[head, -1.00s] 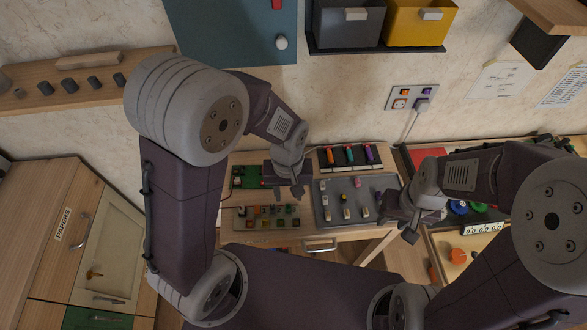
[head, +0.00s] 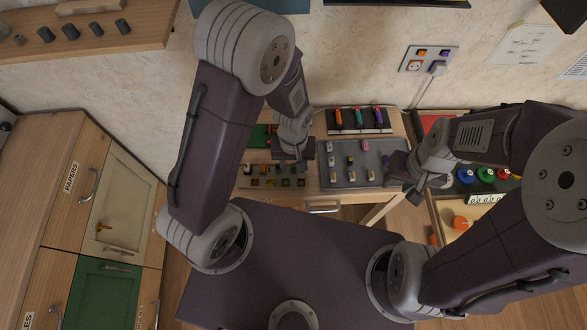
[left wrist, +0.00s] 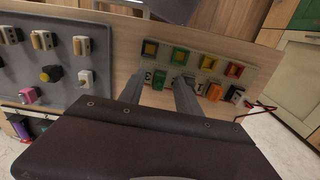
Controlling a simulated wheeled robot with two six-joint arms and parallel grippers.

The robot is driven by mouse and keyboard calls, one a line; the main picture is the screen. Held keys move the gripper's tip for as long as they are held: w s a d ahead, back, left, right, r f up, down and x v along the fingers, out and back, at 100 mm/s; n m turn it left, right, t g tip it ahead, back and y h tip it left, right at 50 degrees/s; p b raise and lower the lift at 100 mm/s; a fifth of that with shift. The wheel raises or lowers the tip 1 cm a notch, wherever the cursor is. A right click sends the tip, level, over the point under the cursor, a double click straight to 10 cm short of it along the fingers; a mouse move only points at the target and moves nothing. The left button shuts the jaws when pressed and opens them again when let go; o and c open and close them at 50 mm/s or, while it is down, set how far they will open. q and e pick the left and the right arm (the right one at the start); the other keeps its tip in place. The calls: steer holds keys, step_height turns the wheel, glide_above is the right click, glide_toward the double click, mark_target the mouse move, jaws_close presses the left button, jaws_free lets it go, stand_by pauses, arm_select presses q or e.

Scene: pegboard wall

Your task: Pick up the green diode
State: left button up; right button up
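The light board of small parts (head: 246,189) shows in the head view, partly hidden by my left arm, and in the left wrist view (left wrist: 262,52). There, a small green part (left wrist: 160,78) stands in the row between the fingertips of my left gripper (left wrist: 158,88). A green square-topped part (left wrist: 180,56) stands in the row behind. I cannot tell which one is the green diode. My left gripper (head: 299,154) is open and seems empty; contact with the green part is unclear. My right gripper (head: 402,178) hangs right of the grey panel, its fingers unclear.
Yellow (left wrist: 149,48), orange (left wrist: 208,63) and red (left wrist: 234,70) square-topped parts stand close by, with more small parts in the nearer row. A grey panel (head: 376,162) with several small pieces lies beside the board. A tray of coloured-handled tools (head: 358,121) is behind it.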

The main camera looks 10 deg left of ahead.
arm_select(q)
steer(key=shift+w+f, duration=0.1)
steer(key=shift+w, duration=0.05)
jaws_close()
steer(key=shift+r, duration=0.4)
steer(key=r, duration=0.4)
steer(key=shift+d+p, duration=0.35)
steer(key=w+d+r, duration=0.1)
steer(key=d+r, duration=0.5)
steer(key=d, duration=0.5)
steer(key=shift+r, duration=0.2)
